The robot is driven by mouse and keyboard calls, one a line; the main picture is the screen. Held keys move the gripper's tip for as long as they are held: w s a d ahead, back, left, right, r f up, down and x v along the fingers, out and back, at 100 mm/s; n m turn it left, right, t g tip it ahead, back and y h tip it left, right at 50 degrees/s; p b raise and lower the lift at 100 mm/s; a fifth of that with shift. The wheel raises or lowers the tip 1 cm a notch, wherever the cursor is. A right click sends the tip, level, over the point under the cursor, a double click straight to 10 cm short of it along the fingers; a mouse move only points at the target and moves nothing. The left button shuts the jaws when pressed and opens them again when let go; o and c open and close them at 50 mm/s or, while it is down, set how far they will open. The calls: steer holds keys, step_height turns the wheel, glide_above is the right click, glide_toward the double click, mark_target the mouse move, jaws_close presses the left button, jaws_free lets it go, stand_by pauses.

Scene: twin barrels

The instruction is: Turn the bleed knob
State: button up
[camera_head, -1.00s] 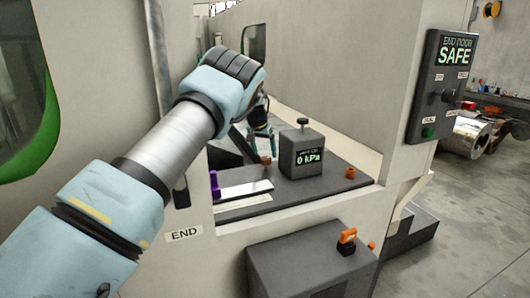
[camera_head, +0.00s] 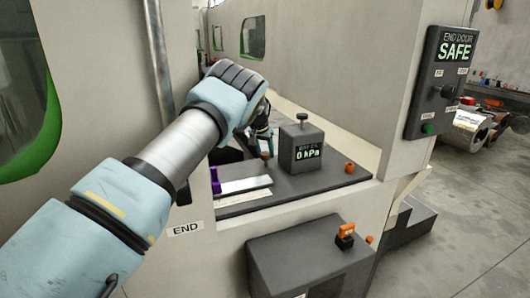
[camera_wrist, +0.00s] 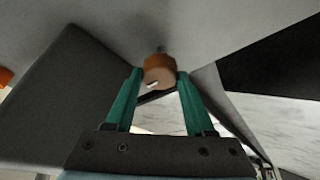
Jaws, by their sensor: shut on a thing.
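An orange-brown round knob (camera_wrist: 160,72) with a pale mark on its face sits between the green fingertips of my gripper (camera_wrist: 160,78) in the wrist view. My gripper is shut on it. In the head view the knob (camera_head: 265,156) shows small and low, just under the fingers of my gripper (camera_head: 263,142), inside the machine's opening. To its right stands a dark gauge box (camera_head: 306,166) with a black knob (camera_head: 302,117) on top and a display reading 0 kPa. No label on the held knob is readable.
A dark shelf (camera_head: 320,182) holds a pale plate (camera_head: 245,185) with a purple piece (camera_head: 215,181) and an orange knob (camera_head: 349,168). Below it, a grey box (camera_head: 300,260) carries an orange handle (camera_head: 345,232). A panel (camera_head: 437,85) at right reads END DOOR SAFE.

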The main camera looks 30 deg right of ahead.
jaws_close()
steer(key=shift+n+b, duration=0.3)
steer(key=shift+d+f+n+t+y+b, duration=0.1)
steer(key=shift+n+t+y+b, duration=0.4)
steer(key=shift+n, duration=0.4)
steer(key=n+b, duration=0.1)
steer(key=n, duration=0.1)
steer(key=shift+s+n+y, duration=0.1)
steer(key=shift+n+y, duration=0.2)
steer(key=n+y, duration=0.1)
steer(key=n, duration=0.1)
steer(key=n+y, duration=0.1)
steer(key=n, duration=0.2)
steer(key=shift+d+t, duration=0.1)
steer(key=shift+t, duration=0.3)
steer(key=shift+n, duration=0.3)
steer(key=o, duration=0.6)
jaws_free()
